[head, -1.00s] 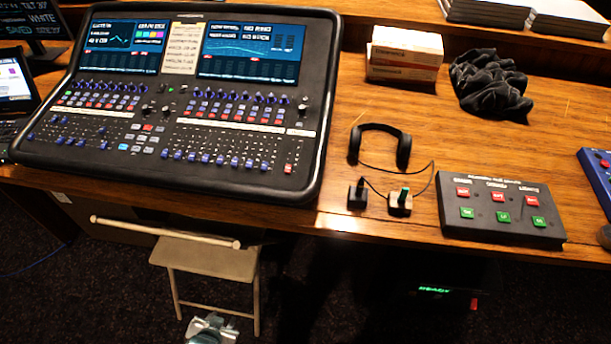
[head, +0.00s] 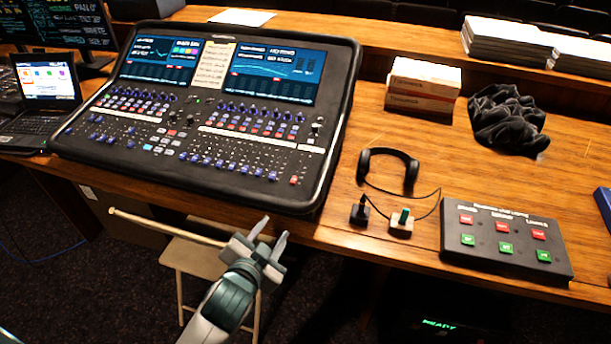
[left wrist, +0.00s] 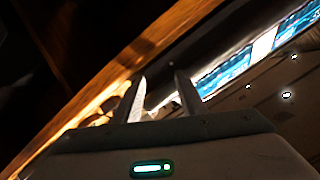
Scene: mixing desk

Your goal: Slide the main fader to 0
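The mixing desk (head: 190,184) is a black console with two screens and rows of faders. A red fader cap (head: 294,180) sits at the right end of its bottom fader row, at the front right, apart from the blue caps; I take it for the main fader. My left gripper (head: 275,229) is in front of the desk's near right edge, apart from the fader and empty. Its two fingers stand apart. The left wrist view shows the gap between the fingers (left wrist: 158,80) with the dark, tilted console beyond; the red cap cannot be made out there. My right gripper is not in view.
A folding stool (head: 190,258) stands below the desk edge. Headphones (head: 412,170), two small connector blocks and a black button box (head: 505,240) lie on the wooden table right of the console. A laptop (head: 45,90) is on the left.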

